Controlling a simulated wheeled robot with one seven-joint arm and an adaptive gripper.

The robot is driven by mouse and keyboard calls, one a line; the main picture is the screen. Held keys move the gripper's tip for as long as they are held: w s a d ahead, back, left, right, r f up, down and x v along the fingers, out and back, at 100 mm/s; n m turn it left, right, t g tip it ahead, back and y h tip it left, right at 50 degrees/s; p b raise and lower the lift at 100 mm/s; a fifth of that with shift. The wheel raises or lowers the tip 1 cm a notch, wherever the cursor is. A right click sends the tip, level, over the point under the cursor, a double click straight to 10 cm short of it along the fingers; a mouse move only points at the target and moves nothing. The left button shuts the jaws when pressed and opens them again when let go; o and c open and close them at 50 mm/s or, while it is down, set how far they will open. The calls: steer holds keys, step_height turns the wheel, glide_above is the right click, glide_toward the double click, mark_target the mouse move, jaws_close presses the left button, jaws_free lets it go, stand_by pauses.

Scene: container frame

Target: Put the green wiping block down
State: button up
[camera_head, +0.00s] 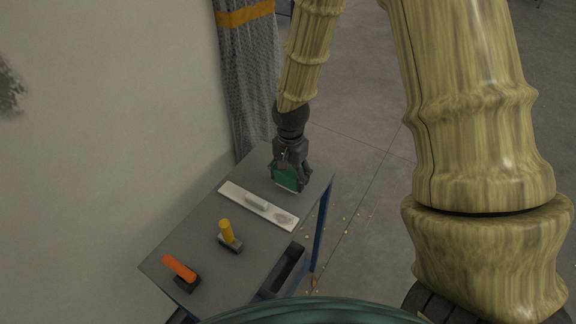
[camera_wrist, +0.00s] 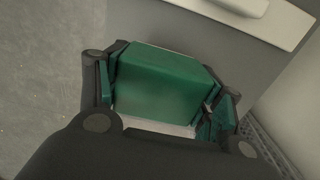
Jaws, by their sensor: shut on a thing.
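The green wiping block (camera_head: 285,178) is between the fingers of my gripper (camera_head: 291,170), at the far end of the grey table (camera_head: 205,225). In the wrist view the block (camera_wrist: 160,85) fills the space between the two fingers, and my gripper (camera_wrist: 165,100) is shut on it. A pale edge shows along the block's lower side. I cannot tell whether the block touches the tabletop or hangs just above it.
A white trowel-like board (camera_head: 235,194) with a handle lies just in front of the block. A yellow-handled tool (camera_head: 227,232) and an orange-handled tool (camera_head: 179,268) are nearer. A wall is on the left; a wrapped grey column (camera_head: 248,75) stands behind the table.

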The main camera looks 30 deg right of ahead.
steer(key=w, duration=0.1)
steer(key=w+d, duration=0.1)
steer(key=w+p, duration=0.1)
steer(key=w, duration=0.1)
steer(key=shift+d+f, duration=0.15)
steer(key=shift+d, duration=0.2)
steer(key=shift+w+d+f+p, duration=0.15)
steer(key=shift+w+f+p, duration=0.2)
steer(key=shift+f, duration=0.3)
steer(key=shift+w+d+f+p, duration=0.1)
steer(key=shift+w+f+p, duration=0.25)
steer(key=shift+f, duration=0.3)
steer(key=shift+f+p, duration=0.2)
steer(key=shift+p, duration=0.15)
steer(key=shift+s+f, duration=0.1)
steer(key=shift+f, duration=0.15)
steer(key=o, duration=0.9)
steer(key=shift+f+b, duration=0.1)
steer(key=shift+b, duration=0.25)
steer(key=shift+r, duration=0.6)
step_height(320, 180, up, 10)
steer(key=b, duration=0.2)
steer(key=shift+s+f+b, duration=0.15)
steer(key=shift+b, duration=0.15)
